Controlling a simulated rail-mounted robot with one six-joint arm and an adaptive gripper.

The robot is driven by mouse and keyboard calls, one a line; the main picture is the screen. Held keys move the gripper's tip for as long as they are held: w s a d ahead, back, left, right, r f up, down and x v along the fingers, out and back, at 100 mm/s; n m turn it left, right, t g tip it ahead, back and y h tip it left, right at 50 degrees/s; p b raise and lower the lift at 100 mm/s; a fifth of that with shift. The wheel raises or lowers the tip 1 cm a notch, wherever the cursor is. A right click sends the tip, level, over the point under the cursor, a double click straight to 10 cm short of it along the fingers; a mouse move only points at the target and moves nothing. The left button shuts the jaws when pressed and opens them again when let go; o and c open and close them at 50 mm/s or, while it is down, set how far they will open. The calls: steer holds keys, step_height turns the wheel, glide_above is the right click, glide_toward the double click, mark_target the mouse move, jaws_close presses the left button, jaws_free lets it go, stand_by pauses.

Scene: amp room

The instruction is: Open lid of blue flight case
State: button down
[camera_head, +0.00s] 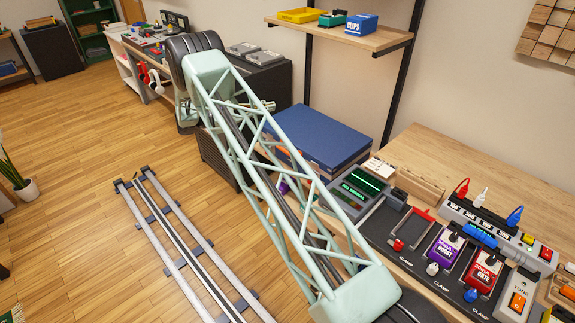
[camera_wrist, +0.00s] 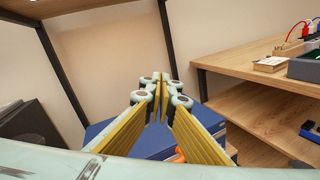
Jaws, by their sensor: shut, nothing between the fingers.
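The blue flight case (camera_head: 325,128) sits beside the workbench in the head view, partly behind my pale green arm. Its flat blue lid looks shut. In the wrist view, blue parts of the case (camera_wrist: 97,130) show behind and beside my gripper (camera_wrist: 160,82). My gripper's yellow-sided fingers are brought together at the tips, with nothing held. The fingers hide much of the case. I cannot tell whether the fingertips touch it. The case's front side is mostly hidden by my arm in the head view.
The workbench (camera_head: 480,165) with pedals and cables stands to the right of the case. A shelf (camera_head: 345,38) with small bins hangs above, on dark uprights. Dark speaker-like cabinets (camera_head: 265,80) stand behind to the left. Wooden floor (camera_head: 85,130) is open at left.

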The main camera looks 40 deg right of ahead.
step_height(320, 180, down, 12)
steer(key=w+d+r+n+h, duration=0.1)
steer(key=w+d+n+h, duration=0.1)
steer(key=s+a+f+n+t+h+b, duration=0.1)
steer(key=s+f+n+t+h, duration=0.1)
steer(key=f, duration=0.8)
steer(key=s+a+f+n+t+h+b, duration=0.1)
steer(key=s+f+n+t+h, duration=0.1)
steer(key=f, duration=0.9)
steer(key=s+a+f+n+t+h+b, duration=0.1)
steer(key=f+n+t+h, duration=0.1)
steer(key=f, duration=0.8)
steer(key=shift+s+a+f+t, duration=0.15)
steer(key=shift+s+a+t, duration=0.1)
steer(key=shift+s+t, duration=0.25)
steer(key=shift+w+d, duration=0.1)
steer(key=a+r+b+x, duration=0.1)
steer(key=r+b+x, duration=0.1)
steer(key=x, duration=1)
steer(key=shift+r, duration=0.35)
steer(key=shift+r, duration=0.2)
